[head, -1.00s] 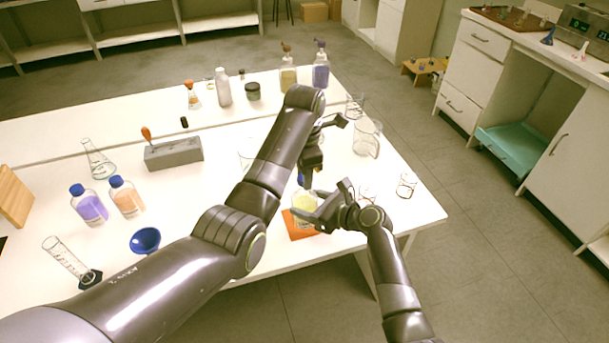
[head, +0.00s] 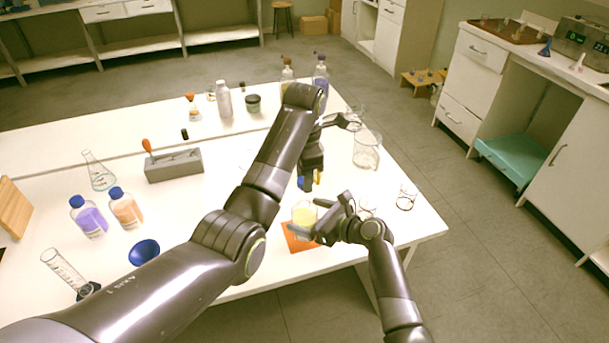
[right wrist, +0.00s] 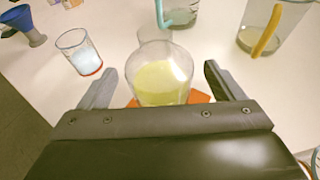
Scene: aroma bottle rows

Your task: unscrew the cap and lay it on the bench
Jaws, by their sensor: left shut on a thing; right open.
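The open bottle (head: 304,212), clear with yellow liquid, stands upright on an orange mat (head: 297,243) near the bench's front edge. In the right wrist view the bottle (right wrist: 160,80) shows a bare neck. My left gripper (head: 306,184) is shut on the blue cap (head: 301,182), which is held above the bottle, apart from it; the gripper hides part of the cap. My right gripper (head: 322,220) is open, its fingers on either side of the bottle; in its wrist view the gripper (right wrist: 160,72) shows gaps beside the glass.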

